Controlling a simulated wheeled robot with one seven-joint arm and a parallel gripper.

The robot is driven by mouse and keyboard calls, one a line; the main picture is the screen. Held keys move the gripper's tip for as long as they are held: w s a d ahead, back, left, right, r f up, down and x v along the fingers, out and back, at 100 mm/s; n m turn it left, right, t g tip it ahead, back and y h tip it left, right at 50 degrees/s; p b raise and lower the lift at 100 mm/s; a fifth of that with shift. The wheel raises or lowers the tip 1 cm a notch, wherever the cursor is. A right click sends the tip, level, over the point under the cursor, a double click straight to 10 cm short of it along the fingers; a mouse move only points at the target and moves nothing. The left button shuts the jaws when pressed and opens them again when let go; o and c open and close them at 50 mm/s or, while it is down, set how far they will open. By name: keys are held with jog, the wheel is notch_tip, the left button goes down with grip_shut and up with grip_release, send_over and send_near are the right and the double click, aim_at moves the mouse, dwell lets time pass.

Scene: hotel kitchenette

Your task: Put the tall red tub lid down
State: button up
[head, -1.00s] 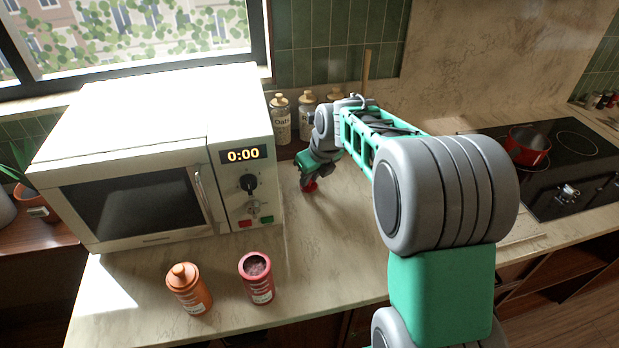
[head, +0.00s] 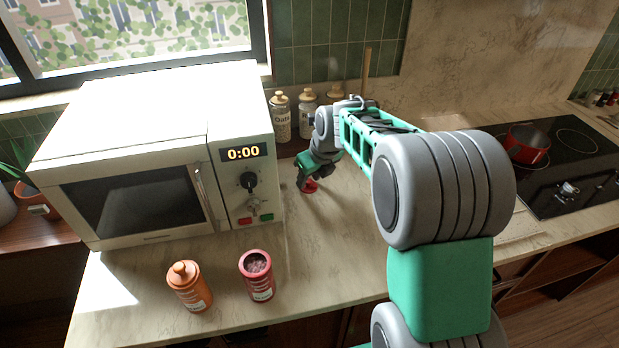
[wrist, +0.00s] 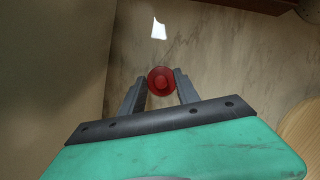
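The red tub (head: 257,276) stands upright and uncovered near the counter's front edge, with dark contents showing.
An orange tub with its lid on (head: 188,286) stands left of the red tub. The microwave (head: 150,160) fills the left. Several jars (head: 281,117) stand behind my gripper. A red pot (head: 527,145) is on the hob at right. The middle counter (head: 335,240) is clear.

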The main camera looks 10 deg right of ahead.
jog(key=v, duration=1.1)
jog(key=s+f+n, duration=0.1)
jog(key=s+n, duration=0.5)
jog(key=n, duration=0.4)
jog(key=s+a+f+n+h, duration=0.1)
jog(key=s+f+n, duration=0.1)
jog(key=s+n, duration=0.5)
jog(key=s+a+f+n, duration=0.1)
jog(key=s+f+n, duration=0.1)
jog(key=s+n, duration=0.5)
jog(key=shift+s+f+n+g+h, duration=0.1)
jog(key=shift+n+g+h, duration=0.1)
jog(key=shift+n, duration=1.45)
jog(key=shift+s+n+g+h, duration=0.1)
jog(key=shift+n+h, duration=0.1)
jog(key=shift+n, duration=1.45)
jog(key=shift+s+d+f+n, duration=0.1)
jog(key=shift+s+f+n, duration=0.15)
jog(key=shift+n, duration=0.25)
